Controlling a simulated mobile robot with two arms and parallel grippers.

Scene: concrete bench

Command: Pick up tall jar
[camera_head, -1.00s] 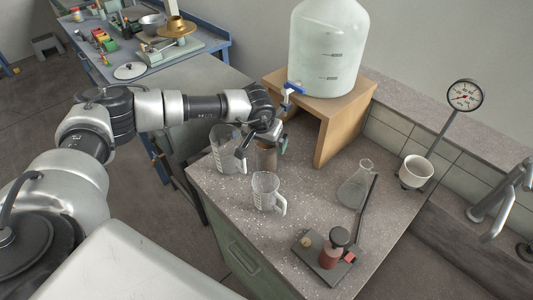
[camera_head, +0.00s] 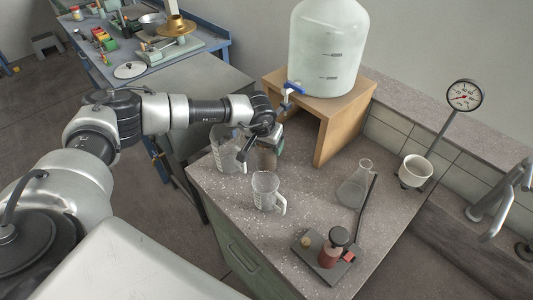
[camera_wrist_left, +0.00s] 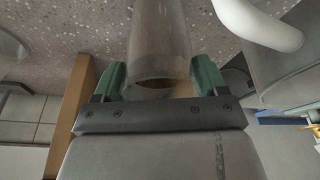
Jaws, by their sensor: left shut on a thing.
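The tall jar (camera_head: 267,160) is clear glass with a brownish tint and stands out at the far left part of the bench, partly covered by my gripper. My left gripper (camera_head: 273,143) is shut on its upper part. In the left wrist view the jar (camera_wrist_left: 160,40) sits between the two green fingers (camera_wrist_left: 160,78), its open rim toward the palm. I cannot tell whether its base touches the bench. My right gripper is not in view.
A measuring jug (camera_head: 224,158) stands close left of the jar, and another jug (camera_head: 266,190) in front. A wooden stand (camera_head: 340,125) with a large bottle (camera_head: 328,50) is behind right. A conical flask (camera_head: 355,188) stands further right. The bench middle is clear.

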